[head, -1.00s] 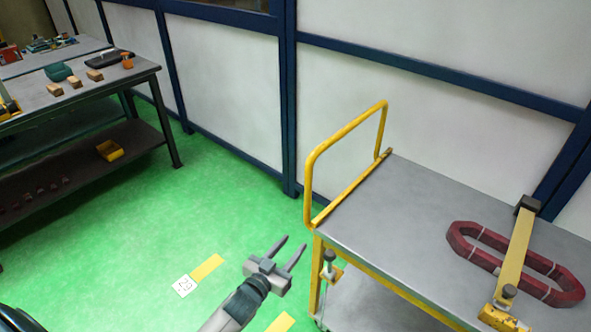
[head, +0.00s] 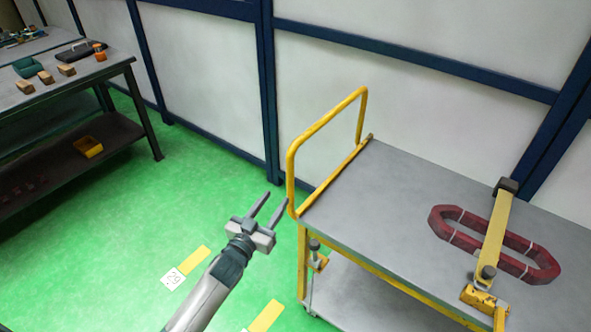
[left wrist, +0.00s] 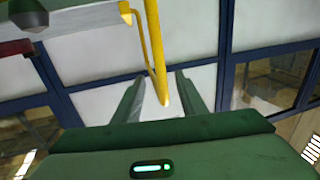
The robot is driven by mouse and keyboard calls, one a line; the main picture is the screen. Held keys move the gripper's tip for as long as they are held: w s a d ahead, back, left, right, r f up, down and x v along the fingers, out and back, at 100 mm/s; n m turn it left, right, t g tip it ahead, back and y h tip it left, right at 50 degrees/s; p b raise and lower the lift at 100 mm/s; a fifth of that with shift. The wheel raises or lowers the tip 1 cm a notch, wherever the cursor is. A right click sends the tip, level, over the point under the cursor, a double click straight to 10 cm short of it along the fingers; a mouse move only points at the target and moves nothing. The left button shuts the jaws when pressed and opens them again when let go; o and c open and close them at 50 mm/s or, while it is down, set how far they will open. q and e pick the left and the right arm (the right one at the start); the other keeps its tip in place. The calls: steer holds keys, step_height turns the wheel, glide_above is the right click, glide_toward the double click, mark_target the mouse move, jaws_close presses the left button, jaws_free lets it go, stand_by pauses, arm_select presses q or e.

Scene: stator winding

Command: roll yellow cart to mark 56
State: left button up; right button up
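The yellow cart (head: 352,256) stands at the right in the head view, with a grey top and a yellow push handle (head: 327,122) at its left end. My left gripper (head: 277,197) is open and just left of the handle's near post. In the left wrist view, the yellow handle (left wrist: 154,45) shows between the two open fingers (left wrist: 160,80); I cannot tell whether they touch it. A floor card reading 29 (head: 173,279) lies beside a yellow strip (head: 195,261). My right gripper is not in view.
A red oval coil (head: 446,219) lies on the cart under a yellow clamp bar (head: 495,228). A workbench (head: 100,75) with small blocks stands at the left. A blue-framed white wall (head: 200,65) runs behind. Another yellow strip (head: 265,316) lies nearer.

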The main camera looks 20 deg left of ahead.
arm_select(q)
steer(key=w+d+p, duration=0.2)
steer(key=w, duration=1.3)
steer(key=shift+d, duration=0.2)
jaws_close()
